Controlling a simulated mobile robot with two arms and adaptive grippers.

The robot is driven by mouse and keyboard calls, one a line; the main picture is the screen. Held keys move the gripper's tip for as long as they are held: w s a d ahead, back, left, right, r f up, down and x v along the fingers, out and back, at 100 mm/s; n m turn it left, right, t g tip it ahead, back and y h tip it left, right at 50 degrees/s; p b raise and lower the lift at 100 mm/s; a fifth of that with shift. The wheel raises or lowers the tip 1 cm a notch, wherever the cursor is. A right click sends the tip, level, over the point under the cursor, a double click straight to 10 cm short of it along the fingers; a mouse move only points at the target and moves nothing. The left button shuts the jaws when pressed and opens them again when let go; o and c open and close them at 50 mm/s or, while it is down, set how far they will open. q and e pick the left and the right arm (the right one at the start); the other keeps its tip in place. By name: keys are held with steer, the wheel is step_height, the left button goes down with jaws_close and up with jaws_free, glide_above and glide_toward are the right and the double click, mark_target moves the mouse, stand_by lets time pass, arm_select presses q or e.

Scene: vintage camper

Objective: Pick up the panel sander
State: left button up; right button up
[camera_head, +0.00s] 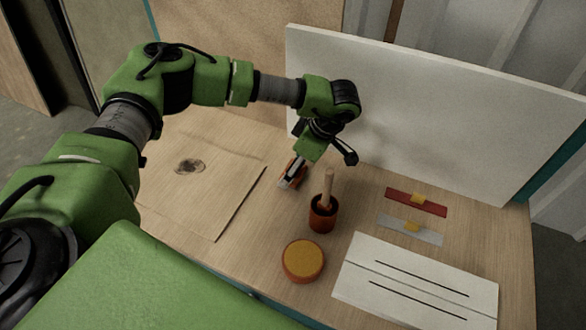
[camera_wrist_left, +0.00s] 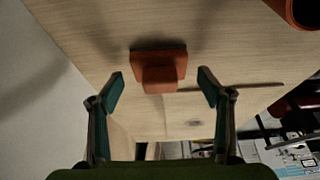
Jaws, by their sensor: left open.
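The panel sander, an orange-red block with a raised grip, lies on the wooden worktop. It shows in the left wrist view (camera_wrist_left: 160,58), centred between my left fingers. In the head view the sander (camera_head: 299,174) is partly hidden behind my left gripper (camera_head: 301,170), which points down close over it. In the left wrist view my left gripper (camera_wrist_left: 162,88) is open, with one finger on each side of the sander's grip and a gap on both sides. How far the fingertips are above the worktop is hard to tell. My right gripper is not in view.
An orange cup (camera_head: 322,222) with an upright wooden handle stands close right of the sander. A round yellow-topped pot (camera_head: 303,260) is in front. A thin wooden sheet (camera_head: 205,195) lies left; a slotted white board (camera_head: 415,280) lies right. A tall white panel (camera_head: 420,120) stands behind.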

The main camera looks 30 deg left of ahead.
arm_select(q)
steer(key=shift+a+f, duration=0.25)
steer(key=shift+f, duration=0.25)
steer(key=c, duration=1.2)
steer(key=shift+c, duration=0.2)
steer(key=shift+r, duration=0.2)
